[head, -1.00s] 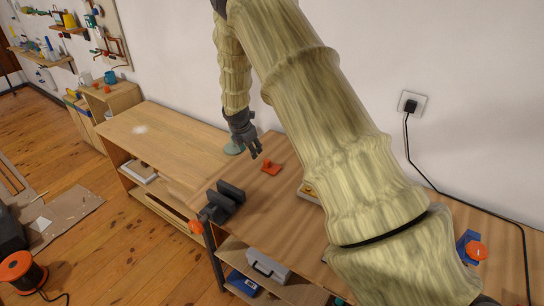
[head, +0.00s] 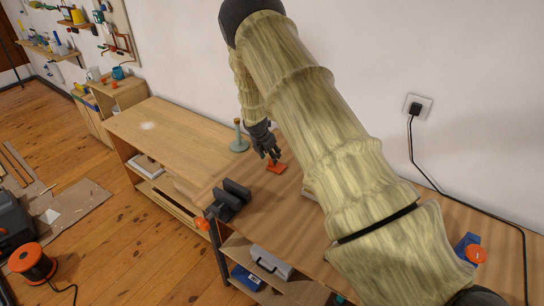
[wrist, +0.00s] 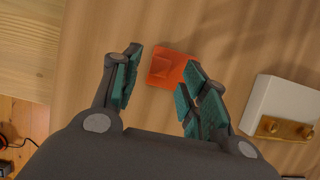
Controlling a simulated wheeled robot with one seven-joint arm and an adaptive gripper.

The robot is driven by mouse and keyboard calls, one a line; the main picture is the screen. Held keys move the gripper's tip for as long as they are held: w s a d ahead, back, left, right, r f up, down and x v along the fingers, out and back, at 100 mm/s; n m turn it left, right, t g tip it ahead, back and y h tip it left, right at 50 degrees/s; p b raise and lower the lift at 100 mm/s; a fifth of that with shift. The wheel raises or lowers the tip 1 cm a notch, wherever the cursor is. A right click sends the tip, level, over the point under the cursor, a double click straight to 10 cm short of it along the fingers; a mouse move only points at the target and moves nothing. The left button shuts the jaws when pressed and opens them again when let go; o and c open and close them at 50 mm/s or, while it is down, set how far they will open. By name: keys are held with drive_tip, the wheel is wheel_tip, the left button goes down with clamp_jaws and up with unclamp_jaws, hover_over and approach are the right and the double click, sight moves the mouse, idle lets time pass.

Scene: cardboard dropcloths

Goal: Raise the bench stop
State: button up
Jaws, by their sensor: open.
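The bench stop appears to be the orange-red piece (head: 277,168) lying flat on the wooden workbench top (head: 262,205). In the wrist view the orange piece (wrist: 168,68) shows a flat plate with a raised block. My gripper (head: 272,158) is open and just over or beside the piece. In the wrist view my gripper (wrist: 164,62) has its green-padded fingers spread to either side of the piece, the right finger overlapping its edge. Nothing is held. I cannot tell the exact height of the fingertips above the bench.
A dark vise (head: 230,198) is on the bench's front edge. A green-grey stand (head: 239,140) is behind my gripper. A white block with a brass part (wrist: 285,105) lies to the right in the wrist view. A blue and orange item (head: 471,249) is at far right.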

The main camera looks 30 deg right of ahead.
sight(277, 164)
drive_tip(key=shift+p+x, duration=0.4)
drive_tip(key=shift+x, duration=1.1)
drive_tip(key=shift+c, duration=0.4)
clamp_jaws()
